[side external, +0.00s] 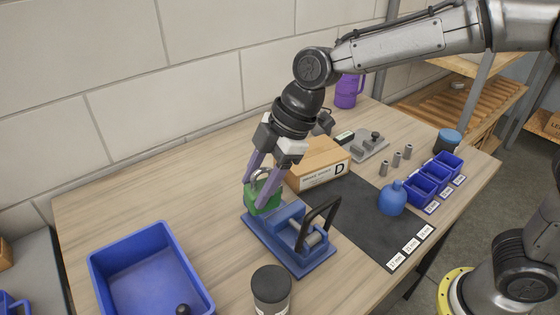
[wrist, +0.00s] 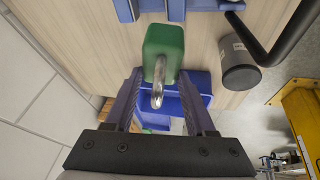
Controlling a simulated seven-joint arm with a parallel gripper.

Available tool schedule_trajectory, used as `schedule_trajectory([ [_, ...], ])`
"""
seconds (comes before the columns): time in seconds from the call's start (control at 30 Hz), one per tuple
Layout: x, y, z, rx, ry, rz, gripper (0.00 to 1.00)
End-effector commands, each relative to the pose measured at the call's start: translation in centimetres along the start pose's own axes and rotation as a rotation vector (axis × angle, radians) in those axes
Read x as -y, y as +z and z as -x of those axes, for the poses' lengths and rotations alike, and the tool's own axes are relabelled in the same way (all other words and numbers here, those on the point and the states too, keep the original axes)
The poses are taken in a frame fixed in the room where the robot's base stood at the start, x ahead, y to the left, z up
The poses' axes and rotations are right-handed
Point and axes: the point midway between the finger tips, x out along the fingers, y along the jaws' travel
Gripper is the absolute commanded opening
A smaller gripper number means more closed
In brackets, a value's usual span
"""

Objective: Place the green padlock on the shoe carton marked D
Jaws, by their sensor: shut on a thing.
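The green padlock (side external: 262,197) has a metal shackle pointing up. My gripper (side external: 229,196) is shut on it, with its purple fingers on either side. In the wrist view, the padlock (wrist: 164,50) shows beyond my gripper (wrist: 160,85), its shackle toward the camera. In the side view the padlock appears at the left end of the blue vise-like fixture; whether it touches the fixture I cannot tell. The shoe carton marked D (side external: 318,166) is a brown box with a white label, behind and right of the padlock. My gripper partly hides its left end.
The blue fixture (side external: 288,240) has a raised black handle. A large blue bin (side external: 150,268) stands front left, a dark jar (side external: 271,287) in front. A blue bottle (side external: 392,198), small blue bins (side external: 435,178) and metal cylinders (side external: 397,159) are right of the carton. The back-left tabletop is clear.

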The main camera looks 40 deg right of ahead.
Motion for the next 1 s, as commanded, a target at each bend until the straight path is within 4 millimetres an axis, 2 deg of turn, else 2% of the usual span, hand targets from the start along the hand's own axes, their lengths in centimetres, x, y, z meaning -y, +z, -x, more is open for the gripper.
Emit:
schedule_trajectory([
  [0.17,-0.6,3.4,3.0,0.007,0.021,-0.081,0.0],
  [0.5,-3.0,13.7,11.1,0.047,0.106,-0.375,0.0],
  [0.6,-3.4,16.1,13.0,0.056,0.127,-0.455,0.0],
  [0.7,-3.8,17.9,14.5,0.062,0.142,-0.515,0.0],
  [0.83,-4.1,19.3,15.5,0.065,0.15,-0.561,0.0],
  [1.0,-5.3,19.8,14.9,0.065,0.143,-0.579,0.0],
])
